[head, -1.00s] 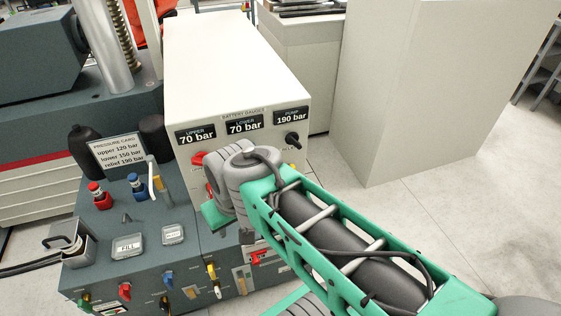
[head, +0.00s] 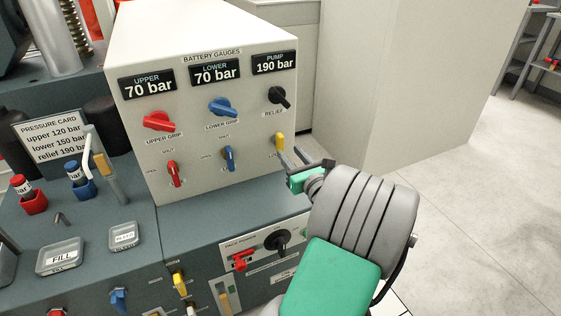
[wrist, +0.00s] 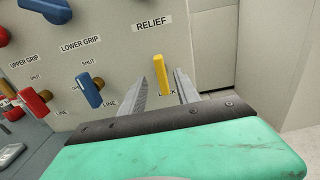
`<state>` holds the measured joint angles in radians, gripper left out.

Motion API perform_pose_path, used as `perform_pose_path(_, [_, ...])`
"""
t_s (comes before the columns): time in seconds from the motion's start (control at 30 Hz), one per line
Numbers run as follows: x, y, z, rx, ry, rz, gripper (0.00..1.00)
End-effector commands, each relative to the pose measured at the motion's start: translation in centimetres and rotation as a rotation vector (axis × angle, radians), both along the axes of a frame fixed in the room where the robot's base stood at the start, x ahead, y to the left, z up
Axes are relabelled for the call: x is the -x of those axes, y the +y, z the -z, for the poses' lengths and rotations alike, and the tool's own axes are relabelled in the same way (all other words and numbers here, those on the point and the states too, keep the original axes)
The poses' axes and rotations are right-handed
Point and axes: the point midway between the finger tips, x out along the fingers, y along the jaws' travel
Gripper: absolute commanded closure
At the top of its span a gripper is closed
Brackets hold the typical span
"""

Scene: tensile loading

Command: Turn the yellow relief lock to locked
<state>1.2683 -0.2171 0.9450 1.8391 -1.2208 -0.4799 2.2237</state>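The yellow relief lock (head: 280,143) is a small upright lever on the light panel, below the black relief knob (head: 279,97). I cannot tell whether a finger touches the lever. The label under the lock is partly hidden by my fingers.
Red (head: 159,121) and blue (head: 222,106) grip knobs and small red (head: 173,173) and blue (head: 229,158) line levers sit left of the lock. The pump gauge (head: 275,62) reads 190 bar. A large pale cabinet (head: 400,80) stands to the right.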

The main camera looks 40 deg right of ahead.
Motion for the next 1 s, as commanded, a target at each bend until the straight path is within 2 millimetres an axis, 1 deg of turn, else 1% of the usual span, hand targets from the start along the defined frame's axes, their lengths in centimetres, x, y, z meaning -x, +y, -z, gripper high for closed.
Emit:
perform_pose_path(0.07, [-0.6,-0.4,-0.1,-0.011,-0.013,0.004,0.62])
perform_pose_path(0.3, [-5.1,-1.4,-0.2,-0.008,-0.011,-0.001,0.62])
perform_pose_path(0.43, [-6.8,-2.0,-0.2,-0.008,-0.009,0.000,0.62])
perform_pose_path(0.53, [-7.2,-2.2,-0.3,-0.008,-0.008,0.003,0.62])
perform_pose_path(0.73, [-7.3,-2.2,-0.4,-0.008,-0.008,0.003,0.62])
perform_pose_path(0.77, [-7.3,-2.2,-0.4,-0.008,-0.008,0.003,0.63])
perform_pose_path(1.0, [-7.2,-2.2,-0.4,-0.008,-0.006,0.003,0.83])
